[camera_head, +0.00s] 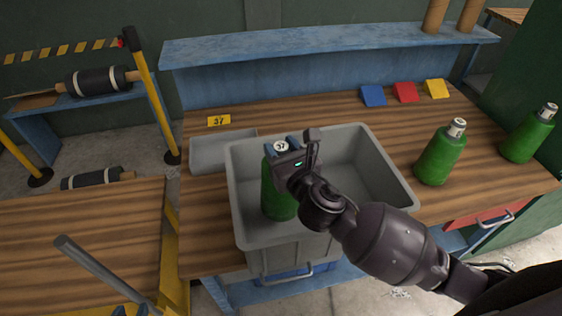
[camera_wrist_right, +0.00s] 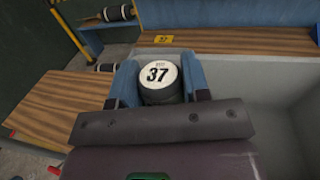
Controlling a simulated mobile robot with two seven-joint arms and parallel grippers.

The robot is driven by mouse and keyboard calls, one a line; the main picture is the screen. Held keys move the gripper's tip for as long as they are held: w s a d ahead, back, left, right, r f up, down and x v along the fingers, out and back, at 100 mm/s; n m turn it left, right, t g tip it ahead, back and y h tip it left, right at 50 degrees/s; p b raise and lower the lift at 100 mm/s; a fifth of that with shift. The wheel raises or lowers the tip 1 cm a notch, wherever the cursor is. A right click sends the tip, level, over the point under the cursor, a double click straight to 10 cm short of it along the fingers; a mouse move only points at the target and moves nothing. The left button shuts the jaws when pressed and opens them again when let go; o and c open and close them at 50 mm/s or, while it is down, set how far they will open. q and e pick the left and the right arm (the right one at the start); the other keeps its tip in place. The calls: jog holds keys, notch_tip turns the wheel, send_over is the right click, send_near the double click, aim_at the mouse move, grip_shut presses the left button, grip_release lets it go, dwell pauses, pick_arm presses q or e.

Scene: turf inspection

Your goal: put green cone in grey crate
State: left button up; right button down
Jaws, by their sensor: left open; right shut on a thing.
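A green cone (camera_head: 279,198) with a white top marked 37 is upright inside the left part of the grey crate (camera_head: 385,187). My right gripper (camera_head: 282,150) is shut on the cone's neck from above. In the right wrist view the round 37 top (camera_wrist_right: 160,75) sits between the blue fingers of the right gripper (camera_wrist_right: 161,88). Whether the cone's base touches the crate floor is hidden by the front wall. My left gripper (camera_head: 131,311) shows only its blue fingertips at the bottom edge; it is open and apart from the crate.
Two more green cones (camera_head: 440,156) (camera_head: 529,135) stand on the wooden bench right of the crate. Blue, red and yellow blocks (camera_head: 405,92) lie at the back. A shallow grey tray (camera_head: 222,150) and a yellow 37 tag (camera_head: 219,121) are on the left. The crate's right side is empty.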

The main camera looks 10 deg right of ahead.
notch_tip(320, 180, down, 3)
jog(key=shift+f+b, duration=0.2)
jog(key=shift+b, duration=0.2)
jog(key=shift+f, duration=0.15)
jog(key=c, duration=0.6)
grip_release()
jog(key=shift+f, duration=0.15)
